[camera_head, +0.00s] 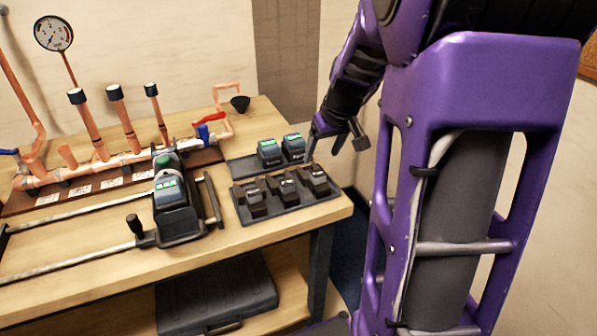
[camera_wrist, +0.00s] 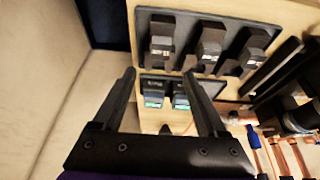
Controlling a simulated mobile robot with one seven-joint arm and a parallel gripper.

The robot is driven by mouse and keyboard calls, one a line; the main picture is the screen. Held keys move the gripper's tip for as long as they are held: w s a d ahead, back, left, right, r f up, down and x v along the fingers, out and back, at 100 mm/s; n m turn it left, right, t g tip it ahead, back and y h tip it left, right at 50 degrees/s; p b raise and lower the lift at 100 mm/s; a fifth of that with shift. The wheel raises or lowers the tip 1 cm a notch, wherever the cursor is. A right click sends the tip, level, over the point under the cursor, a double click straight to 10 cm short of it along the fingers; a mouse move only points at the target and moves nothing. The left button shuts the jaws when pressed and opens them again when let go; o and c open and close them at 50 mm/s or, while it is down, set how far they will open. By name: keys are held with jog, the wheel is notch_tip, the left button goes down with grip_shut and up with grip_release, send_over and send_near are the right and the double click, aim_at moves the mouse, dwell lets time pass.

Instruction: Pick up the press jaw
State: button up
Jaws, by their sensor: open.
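Three dark press jaws with grey metal faces sit in a row in a black tray (camera_head: 283,208): a left one (camera_head: 255,201), a middle one (camera_head: 288,188) and a right one (camera_head: 318,180). They also show in the wrist view, with the right one appearing at left there (camera_wrist: 162,40). I cannot tell which one the task names. In the wrist view my gripper's fingertips (camera_wrist: 160,74) point toward the tray and touch no jaw.
Two battery-like blocks with green lights (camera_head: 270,152) stand on a holder behind the tray. A copper manifold (camera_head: 100,165) runs along the back. A dark case (camera_head: 215,295) rests on the lower shelf.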

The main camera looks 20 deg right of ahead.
aim_at(316, 170)
jog(key=shift+b+x, duration=0.3)
jog(key=shift+x, duration=0.8)
jog(key=b+x, duration=0.2)
jog(key=x, duration=0.2)
jog(key=shift+s+f, duration=0.1)
jog(key=shift+f, duration=0.15)
jog(key=shift+w+f, duration=0.25)
jog(key=shift+f, duration=0.05)
jog(key=shift+c, duration=0.2)
jog(key=shift+r, duration=0.1)
grip_shut()
